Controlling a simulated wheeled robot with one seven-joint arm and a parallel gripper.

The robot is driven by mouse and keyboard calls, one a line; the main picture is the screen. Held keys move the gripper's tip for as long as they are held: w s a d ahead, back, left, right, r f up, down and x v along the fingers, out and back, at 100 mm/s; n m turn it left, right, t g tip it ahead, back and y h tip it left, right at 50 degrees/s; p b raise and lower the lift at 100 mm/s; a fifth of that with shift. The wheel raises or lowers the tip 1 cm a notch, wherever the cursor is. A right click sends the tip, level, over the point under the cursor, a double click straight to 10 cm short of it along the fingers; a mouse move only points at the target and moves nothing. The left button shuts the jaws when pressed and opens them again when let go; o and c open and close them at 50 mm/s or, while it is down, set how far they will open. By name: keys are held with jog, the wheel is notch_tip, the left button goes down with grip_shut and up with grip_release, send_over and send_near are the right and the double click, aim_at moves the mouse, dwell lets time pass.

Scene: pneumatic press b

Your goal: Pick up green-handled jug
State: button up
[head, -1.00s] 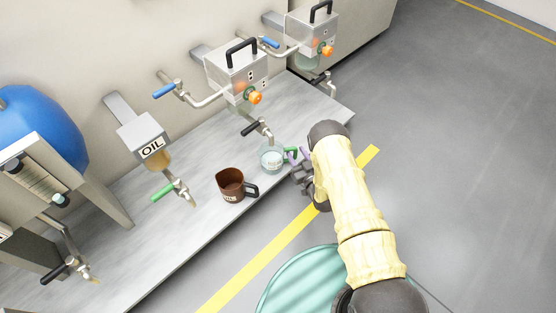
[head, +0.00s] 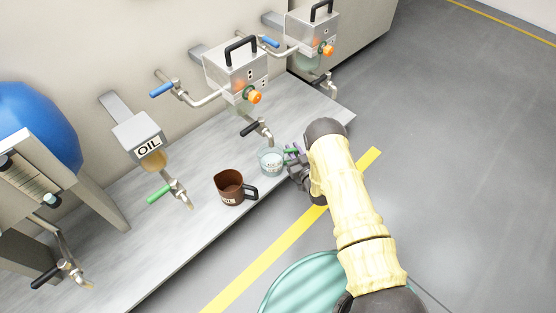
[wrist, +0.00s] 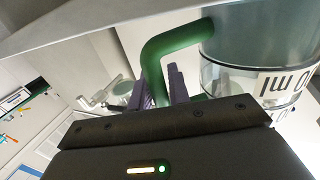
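The green-handled jug (head: 271,161) is a clear glass vessel standing upright on the grey bench. Its glass body with black markings also shows at the right of the wrist view (wrist: 262,85). Its green handle (wrist: 176,40) reaches down in the wrist view between my gripper's two purple fingers. My gripper (head: 294,153) is at the handle side of the jug, right of it. The fingers (wrist: 159,88) look apart, one on each side of the handle. Whether they touch it is hidden.
A brown jug with a black handle (head: 230,187) stands left of the glass jug. A tap with a black lever (head: 257,130) hangs just behind the glass jug. An oil dispenser (head: 148,145) with a green lever is further left. The bench (head: 165,235) is clear at the front left.

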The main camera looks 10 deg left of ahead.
grip_shut()
jog(key=shift+r, duration=0.15)
jog(key=shift+r+p, duration=0.5)
jog(key=shift+p, duration=0.15)
jog(key=p+v, duration=1.1)
jog(key=v, duration=0.7)
jog(key=shift+r, duration=0.2)
